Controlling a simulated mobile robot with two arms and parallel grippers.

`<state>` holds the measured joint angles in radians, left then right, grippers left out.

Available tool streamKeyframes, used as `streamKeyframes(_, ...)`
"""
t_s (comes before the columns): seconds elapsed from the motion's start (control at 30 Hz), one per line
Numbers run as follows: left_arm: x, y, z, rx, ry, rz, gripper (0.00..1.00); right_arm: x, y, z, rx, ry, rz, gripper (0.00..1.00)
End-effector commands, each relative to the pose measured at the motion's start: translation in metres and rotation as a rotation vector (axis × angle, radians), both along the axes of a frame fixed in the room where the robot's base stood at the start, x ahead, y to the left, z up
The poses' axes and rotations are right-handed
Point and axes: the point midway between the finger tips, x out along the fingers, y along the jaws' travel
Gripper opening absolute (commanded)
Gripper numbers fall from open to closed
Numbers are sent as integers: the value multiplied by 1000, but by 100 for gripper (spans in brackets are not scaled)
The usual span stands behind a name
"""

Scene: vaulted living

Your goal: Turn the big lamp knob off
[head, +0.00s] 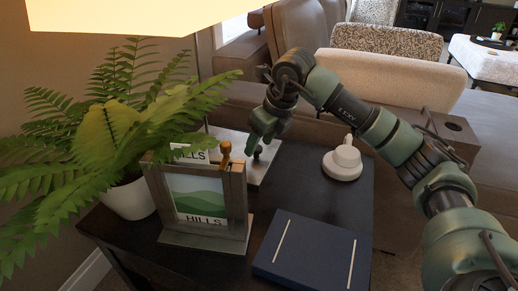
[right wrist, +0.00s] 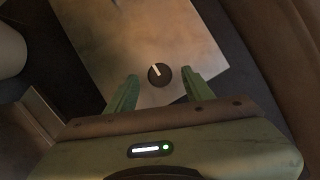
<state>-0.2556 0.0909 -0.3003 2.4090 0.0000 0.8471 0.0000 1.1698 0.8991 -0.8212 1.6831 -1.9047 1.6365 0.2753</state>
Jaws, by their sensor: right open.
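The lamp knob (right wrist: 159,75) is a dark round dial with a white pointer line aimed up and slightly left in the right wrist view. It sits on a pale metallic plate (right wrist: 150,35). In the head view the plate (head: 262,171) lies behind the picture frame, and the dark knob (head: 258,153) shows just below my fingertips. My right gripper (head: 260,145) is open, pointing down over the plate. In the right wrist view its green fingers (right wrist: 161,79) stand on either side of the knob; contact cannot be told. My left gripper is not in view.
A lit lampshade (head: 120,14) hangs at upper left. A fern (head: 105,130) in a white pot and a wooden HILLS picture frame (head: 238,205) stand left of the gripper. A white round object (head: 343,163) and a dark blue book (head: 312,254) lie on the dark table (head: 307,195).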

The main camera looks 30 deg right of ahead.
Motion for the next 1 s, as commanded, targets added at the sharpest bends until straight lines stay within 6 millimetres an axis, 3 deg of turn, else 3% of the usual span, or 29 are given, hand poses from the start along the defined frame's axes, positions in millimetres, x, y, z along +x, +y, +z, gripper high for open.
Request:
streamKeyframes(0.1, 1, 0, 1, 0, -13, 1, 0, 3, 1, -9, 0, 0, 0, 52)
streamKeyframes(0.4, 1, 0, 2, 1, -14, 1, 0, 4, 1, -10, -1, 0, 0, 49)
streamKeyframes(0.57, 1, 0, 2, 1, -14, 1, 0, 4, 1, -10, -1, 0, 0, 4)
streamKeyframes(0.6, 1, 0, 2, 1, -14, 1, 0, 4, 1, -10, -1, 0, 0, 0)
streamKeyframes(1.0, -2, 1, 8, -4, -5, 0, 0, 4, 0, -7, 1, 2, 70, 0)
